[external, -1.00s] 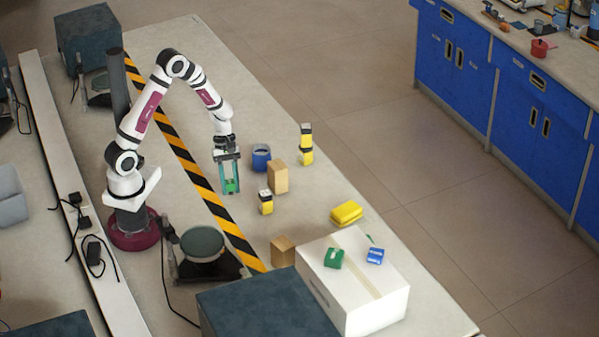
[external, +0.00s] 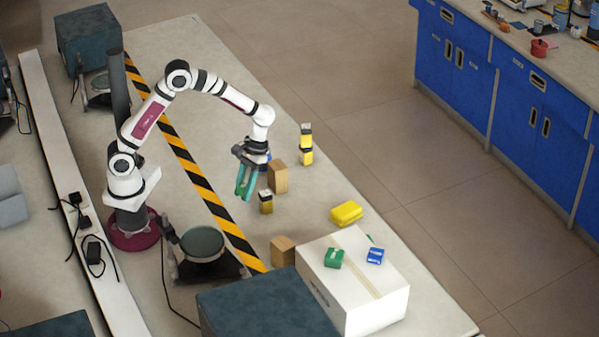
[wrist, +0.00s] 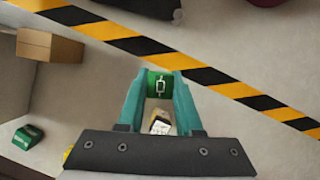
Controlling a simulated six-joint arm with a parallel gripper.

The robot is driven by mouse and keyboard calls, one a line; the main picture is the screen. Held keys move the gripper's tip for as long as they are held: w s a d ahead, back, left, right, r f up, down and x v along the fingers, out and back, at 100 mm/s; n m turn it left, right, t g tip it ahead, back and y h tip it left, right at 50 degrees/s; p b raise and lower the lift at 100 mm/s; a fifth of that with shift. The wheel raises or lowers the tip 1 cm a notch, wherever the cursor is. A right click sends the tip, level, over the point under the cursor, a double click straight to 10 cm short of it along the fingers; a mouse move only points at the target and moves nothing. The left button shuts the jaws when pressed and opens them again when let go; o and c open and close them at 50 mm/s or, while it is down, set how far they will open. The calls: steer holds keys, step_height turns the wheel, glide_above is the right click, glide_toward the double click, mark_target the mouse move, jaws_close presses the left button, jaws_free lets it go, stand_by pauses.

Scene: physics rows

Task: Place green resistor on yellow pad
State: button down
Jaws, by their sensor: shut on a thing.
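My gripper (external: 243,190) is above the table in the external view, tilted, with teal fingers. In the wrist view its fingers (wrist: 160,85) are shut on a green block with a white resistor-like symbol, the green resistor (wrist: 160,84). The held block is hard to make out in the external view. A yellow pad-like block (external: 346,213) lies on the table to the right of the gripper, behind the white box. Only a sliver of yellow (wrist: 68,155) shows beside the gripper body in the wrist view.
A yellow-black block (external: 265,203) and a tan block (external: 278,177) stand close to the gripper. Another tan block (external: 283,250) is beside the box. Another yellow-black block (external: 306,150) stands farther back.

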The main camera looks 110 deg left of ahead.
steer(key=w+r+n+t+y, duration=0.2)
steer(key=w+n+t+y, duration=0.15)
steer(key=w+n, duration=1.05)
steer(key=w+r+n+t+y, duration=0.2)
steer(key=w+n+y, duration=0.2)
steer(key=w+n, duration=1)
steer(key=n, duration=0.4)
glide_above(342, 210)
steer(key=s+d, duration=0.1)
step_height(342, 210, down, 7)
steer(key=shift+f, duration=2)
steer(key=shift+f, duration=0.1)
steer(key=c, duration=0.6)
jaws_free()
